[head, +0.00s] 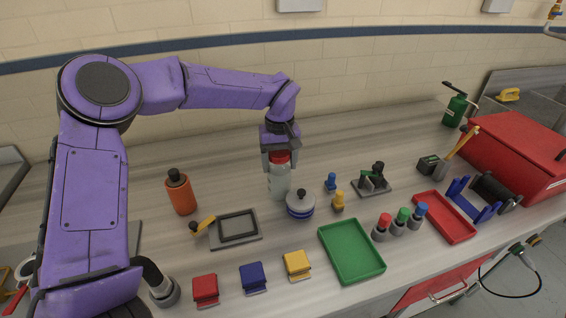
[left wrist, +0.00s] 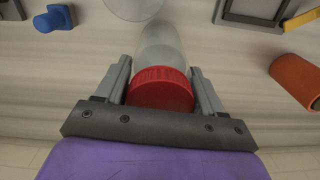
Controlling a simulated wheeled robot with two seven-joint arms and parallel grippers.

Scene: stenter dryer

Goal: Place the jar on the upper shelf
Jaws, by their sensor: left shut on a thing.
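The jar (head: 279,182) is pale and translucent with a red lid, and stands upright at the middle of the bench. In the left wrist view the red lid of the jar (left wrist: 160,90) sits between the two grey fingers. My left gripper (head: 280,160) is shut on the jar from above, around its lid. I cannot tell whether the jar's base touches the bench. No upper shelf shows in either view. My right gripper is not in view.
A round lidded pot (head: 300,206) stands just right of the jar. An orange bottle (head: 181,192) and a grey frame (head: 236,229) are to the left. A green tray (head: 351,252), a red tray (head: 444,217) and a red toolbox (head: 515,155) lie right. The bench behind the jar is fairly clear.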

